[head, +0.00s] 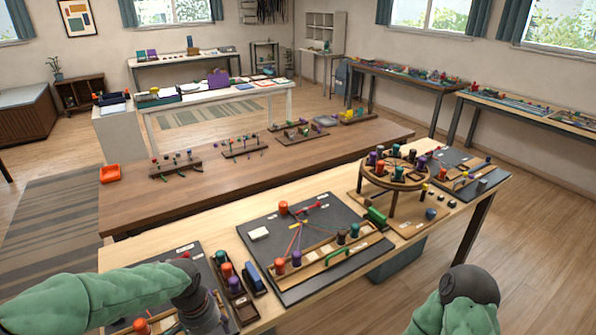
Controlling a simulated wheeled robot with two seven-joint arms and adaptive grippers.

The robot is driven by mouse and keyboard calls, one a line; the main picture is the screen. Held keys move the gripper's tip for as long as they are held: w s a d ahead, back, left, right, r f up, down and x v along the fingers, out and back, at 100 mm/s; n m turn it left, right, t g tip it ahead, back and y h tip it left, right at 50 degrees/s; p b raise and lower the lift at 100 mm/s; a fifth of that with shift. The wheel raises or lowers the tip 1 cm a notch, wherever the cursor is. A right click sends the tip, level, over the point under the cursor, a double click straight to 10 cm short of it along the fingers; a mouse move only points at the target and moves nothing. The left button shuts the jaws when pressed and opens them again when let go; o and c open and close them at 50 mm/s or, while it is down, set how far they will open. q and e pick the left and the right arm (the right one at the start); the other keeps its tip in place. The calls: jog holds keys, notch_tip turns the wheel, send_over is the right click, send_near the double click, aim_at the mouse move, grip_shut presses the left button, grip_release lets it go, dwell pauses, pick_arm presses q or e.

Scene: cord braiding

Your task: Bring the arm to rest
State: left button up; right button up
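My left arm (105,297) comes in from the left in a green sleeve, over the near left end of the light wood table. My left gripper (207,318) points down at the bottom edge of the view, beside a dark rack of colored pegs (233,284). Its fingertips are cut off or too small to read. My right arm (462,303) shows only as a green sleeve and dark joint at the bottom right, off the table's front edge. My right gripper is out of view.
A dark board (307,248) with cords and pegs lies mid-table. A round wooden braiding stand (394,174) stands to its right. A dark mat (488,182) lies at the right end. A brown table (330,150) with peg racks and an orange tray (110,174) stands behind.

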pick_arm(q)
jog(key=s+d+f+n+h, duration=0.1)
jog(key=s+d+f+n, duration=0.1)
jog(key=f, duration=0.7)
jog(key=s+d+f+n+h, duration=0.1)
jog(key=s+d+f+n, duration=0.1)
jog(key=s+d+f, duration=0.3)
jog(key=s+d+f+n, duration=0.2)
jog(key=s+d+f, duration=0.2)
jog(key=f, duration=0.9)
jog(key=shift+s+f+h, duration=0.2)
jog(key=shift+s+h, duration=0.2)
jog(key=shift+s, duration=0.3)
